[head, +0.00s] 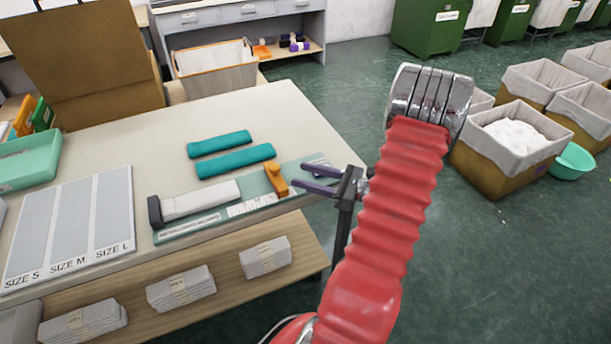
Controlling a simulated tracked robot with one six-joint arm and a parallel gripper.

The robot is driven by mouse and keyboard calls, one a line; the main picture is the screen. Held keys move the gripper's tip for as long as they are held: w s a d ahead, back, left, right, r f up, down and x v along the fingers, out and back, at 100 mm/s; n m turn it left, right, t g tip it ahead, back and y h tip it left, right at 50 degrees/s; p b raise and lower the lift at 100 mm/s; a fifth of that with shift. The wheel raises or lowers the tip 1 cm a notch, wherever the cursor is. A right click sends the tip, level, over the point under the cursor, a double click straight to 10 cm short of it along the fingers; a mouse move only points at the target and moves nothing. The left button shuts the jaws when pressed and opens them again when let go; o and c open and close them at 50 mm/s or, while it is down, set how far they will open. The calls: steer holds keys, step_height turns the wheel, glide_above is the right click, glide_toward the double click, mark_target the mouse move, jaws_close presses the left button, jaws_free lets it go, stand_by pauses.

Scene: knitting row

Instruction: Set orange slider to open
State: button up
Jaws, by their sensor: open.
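The orange slider (276,181) stands upright near the right part of a green measuring board (299,170) at the table's front edge. A white folded piece (200,199) lies on the board to its left, between a dark end stop (155,212) and the slider, with a small gap before the slider. My gripper (298,176) is open and empty, its two dark fingers pointing left just right of the slider. I cannot tell whether a finger touches it. The fingers hide part of the board's right end.
Two teal folded pieces (235,160) lie behind the board. A size chart (75,228) and a green tray (40,160) are on the left of the table (285,110). Banded white bundles (180,287) sit on the lower shelf. Lined boxes (510,150) stand at right.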

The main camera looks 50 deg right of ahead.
mark_target(278, 170)
steer(key=shift+s+d+r, duration=0.15)
steer(key=shift+s+r, duration=0.05)
steer(key=s+a+m+t+h, duration=0.1)
steer(key=s+a+m+h, duration=0.3)
steer(key=h, duration=0.3)
steer(key=shift+a+m, duration=0.25)
steer(key=shift+m, duration=0.05)
steer(key=shift+w+f, duration=0.1)
steer(key=shift+w, duration=0.05)
steer(key=shift+w+d, duration=0.2)
steer(key=shift+w, duration=3.2)
steer(key=shift+w+d, duration=0.15)
steer(key=shift+w, duration=3.25)
steer(key=shift+c, duration=0.6)
